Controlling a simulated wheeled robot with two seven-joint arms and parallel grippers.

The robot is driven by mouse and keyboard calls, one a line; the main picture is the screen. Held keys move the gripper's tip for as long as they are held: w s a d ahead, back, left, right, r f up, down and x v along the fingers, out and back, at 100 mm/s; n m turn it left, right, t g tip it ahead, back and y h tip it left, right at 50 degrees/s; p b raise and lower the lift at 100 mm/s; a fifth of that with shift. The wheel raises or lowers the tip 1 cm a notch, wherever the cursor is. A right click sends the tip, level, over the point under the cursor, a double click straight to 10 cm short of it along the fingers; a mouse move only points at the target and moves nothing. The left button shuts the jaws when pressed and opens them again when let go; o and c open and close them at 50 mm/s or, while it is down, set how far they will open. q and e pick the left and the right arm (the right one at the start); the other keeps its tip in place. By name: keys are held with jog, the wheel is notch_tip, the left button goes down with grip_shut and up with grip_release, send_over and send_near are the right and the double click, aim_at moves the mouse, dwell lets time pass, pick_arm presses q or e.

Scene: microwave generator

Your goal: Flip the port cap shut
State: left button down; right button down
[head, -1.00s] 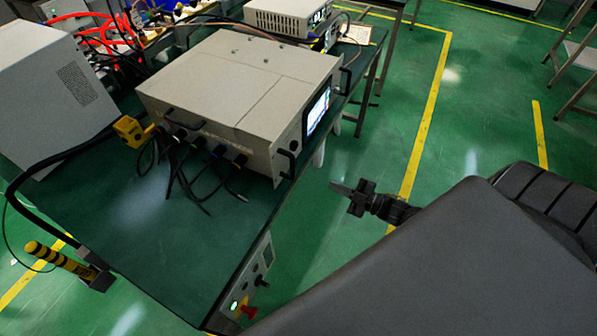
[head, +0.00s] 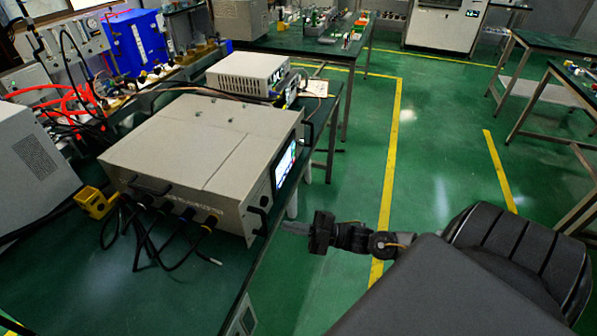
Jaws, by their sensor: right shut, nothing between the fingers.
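The microwave generator (head: 200,150) is a large beige box on the green-topped table (head: 206,288). Dark cables (head: 150,235) run from the ports along its lower front side. The port cap is too small to make out for certain. A yellow block (head: 95,203) sits at the generator's left corner. My right gripper (head: 292,227) is shut and empty, to the right of the generator and apart from it, seen over the floor just beyond the table edge. My left gripper is not in view.
A smaller light instrument (head: 247,73) stands behind the generator. A grey cabinet (head: 38,160) stands at the left. Red cables and a blue unit (head: 135,42) are at the back left. Open green floor (head: 350,140) lies to the right, with other tables beyond.

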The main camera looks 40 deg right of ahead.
jog(key=p+x, duration=0.1)
jog(key=x, duration=0.4)
jog(key=shift+w+a+r, duration=0.1)
jog(key=shift+w+a, duration=0.2)
